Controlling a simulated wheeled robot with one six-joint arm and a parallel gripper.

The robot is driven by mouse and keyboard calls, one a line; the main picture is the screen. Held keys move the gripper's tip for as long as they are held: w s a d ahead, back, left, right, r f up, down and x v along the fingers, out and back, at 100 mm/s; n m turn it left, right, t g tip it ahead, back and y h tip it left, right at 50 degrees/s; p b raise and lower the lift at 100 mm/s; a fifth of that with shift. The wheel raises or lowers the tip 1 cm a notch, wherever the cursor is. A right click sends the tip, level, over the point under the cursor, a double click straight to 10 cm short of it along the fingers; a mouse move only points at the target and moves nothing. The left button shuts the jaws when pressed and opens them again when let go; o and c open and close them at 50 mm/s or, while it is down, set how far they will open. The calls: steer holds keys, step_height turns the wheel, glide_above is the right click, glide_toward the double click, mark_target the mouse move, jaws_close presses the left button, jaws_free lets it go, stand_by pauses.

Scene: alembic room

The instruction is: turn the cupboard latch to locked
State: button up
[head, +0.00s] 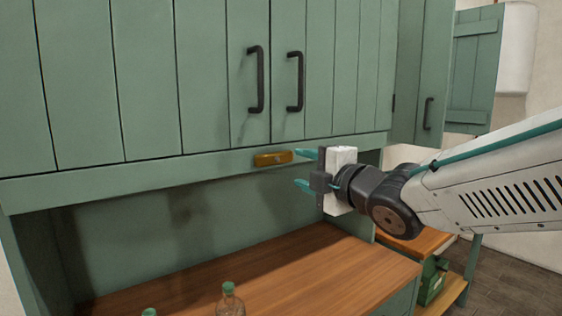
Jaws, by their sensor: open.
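The cupboard latch (272,158) is a small brass-coloured bar on the green rail just below the cupboard doors (215,75). It lies roughly horizontal, near where the two doors meet. My gripper (302,169) comes in from the right with its two teal fingers apart, one above the other, pointing left. The upper fingertip shows close to the latch's right end; I cannot tell whether they touch. Nothing is between the fingers. Both doors look shut, with dark handles (256,80) side by side above the latch.
Below is a wooden counter (270,268) with a glass bottle (230,300) and a second green cap (149,312) at its front edge. A green door (432,75) stands at the right. A lower wooden surface with a green object (432,283) is under my arm.

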mark_target(277, 159)
steer(key=x, duration=0.8)
steer(key=shift+s+a+r, duration=0.15)
steer(key=shift+a+r, duration=0.05)
steer(key=shift+a, duration=0.1)
steer(key=c, duration=1)
